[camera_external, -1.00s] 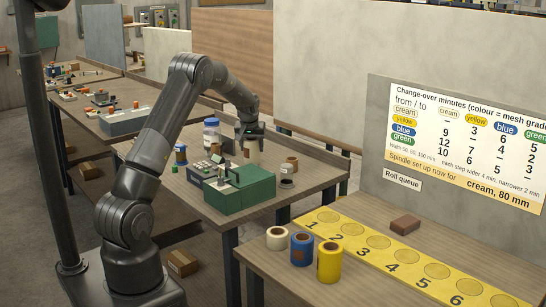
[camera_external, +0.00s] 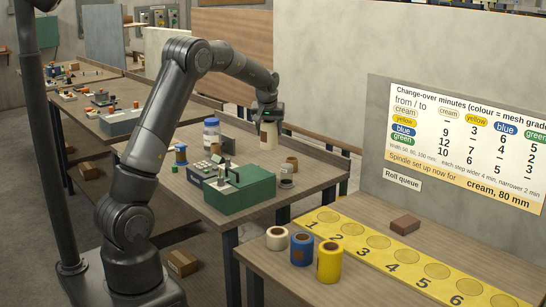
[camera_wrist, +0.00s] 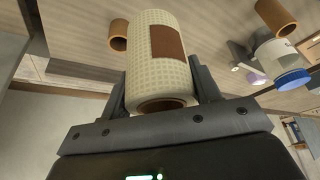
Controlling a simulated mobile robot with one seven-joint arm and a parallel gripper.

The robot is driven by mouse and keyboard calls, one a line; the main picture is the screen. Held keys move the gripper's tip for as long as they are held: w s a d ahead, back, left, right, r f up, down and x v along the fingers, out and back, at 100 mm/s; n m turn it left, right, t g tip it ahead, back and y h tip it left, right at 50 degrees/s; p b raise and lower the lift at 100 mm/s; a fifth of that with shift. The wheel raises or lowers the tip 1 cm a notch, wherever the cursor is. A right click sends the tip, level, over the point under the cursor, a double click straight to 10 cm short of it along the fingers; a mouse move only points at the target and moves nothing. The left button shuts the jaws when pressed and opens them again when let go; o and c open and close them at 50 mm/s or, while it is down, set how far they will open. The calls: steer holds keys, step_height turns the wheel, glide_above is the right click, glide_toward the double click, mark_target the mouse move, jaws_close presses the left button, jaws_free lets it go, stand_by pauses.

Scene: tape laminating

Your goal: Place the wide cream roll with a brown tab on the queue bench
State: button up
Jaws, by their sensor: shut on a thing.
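My gripper (camera_external: 267,112) is shut on a wide cream roll with a brown tab (camera_external: 268,135), held upright above the back of the table with the green machine. In the wrist view the roll (camera_wrist: 150,50) sits between the two fingers of my gripper (camera_wrist: 163,88), with its brown tab (camera_wrist: 168,42) showing. The queue bench (camera_external: 240,252) is at the front right. Its yellow strip (camera_external: 364,258) has a row of numbered round spots, and those in view are empty. A narrower cream roll (camera_external: 277,238), a blue roll (camera_external: 302,249) and a yellow roll (camera_external: 329,262) stand in front of the strip.
A green machine (camera_external: 248,190) stands on the table under my arm. A brown block (camera_external: 405,224) lies behind the yellow strip. The wall board (camera_external: 455,150) rises behind the bench.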

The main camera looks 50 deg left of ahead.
step_height(320, 180, up, 5)
steer(key=s+d+m+t+h, duration=0.1)
steer(key=s+d+m+h, duration=0.3)
steer(key=d, duration=1.6)
steer(key=s+d+m, duration=0.3)
steer(key=d+m, duration=0.3)
steer(key=d, duration=1.5)
steer(key=s+d+m+g+h, duration=0.25)
steer(key=s+d+m, duration=0.75)
steer(key=s+d, duration=1.55)
step_height(320, 180, down, 10)
steer(key=s+a, duration=0.1)
steer(key=s, duration=0.1)
steer(key=shift+t, duration=0.25)
steer(key=shift+w+a+f, duration=0.6)
steer(key=shift+w+f, duration=1.2)
steer(key=shift+w, duration=0.1)
steer(key=shift+w+a+f, duration=0.55)
steer(key=shift+w+f, duration=1.2)
steer(key=shift+w, duration=0.15)
steer(key=shift+w+a+f, duration=0.6)
steer(key=shift+w+f, duration=1.2)
steer(key=shift+w, duration=0.1)
